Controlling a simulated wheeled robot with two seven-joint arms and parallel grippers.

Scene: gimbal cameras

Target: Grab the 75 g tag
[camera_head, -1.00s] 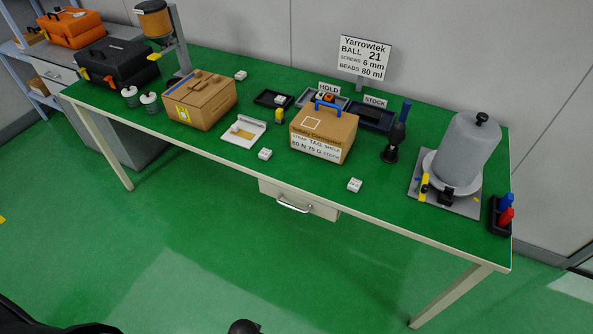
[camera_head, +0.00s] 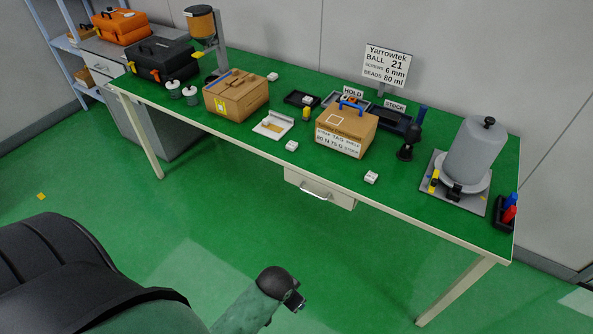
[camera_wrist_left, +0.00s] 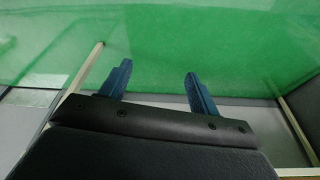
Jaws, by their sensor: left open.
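Several small white blocks that could be tags lie on the green table: one at the front right (camera_head: 371,177), one at the front middle (camera_head: 292,146) and one near the back (camera_head: 272,77). Their markings are too small to read, so I cannot tell which is 75 g. A cardboard box (camera_head: 345,132) with a blue handle has a label that seems to mention a tag and 75 G. My left gripper (camera_wrist_left: 158,78) is open and empty in the left wrist view, with green floor beyond its blue fingers. My right gripper is not in view.
A drawer (camera_head: 320,188) hangs under the front edge. The front right tabletop is mostly clear.

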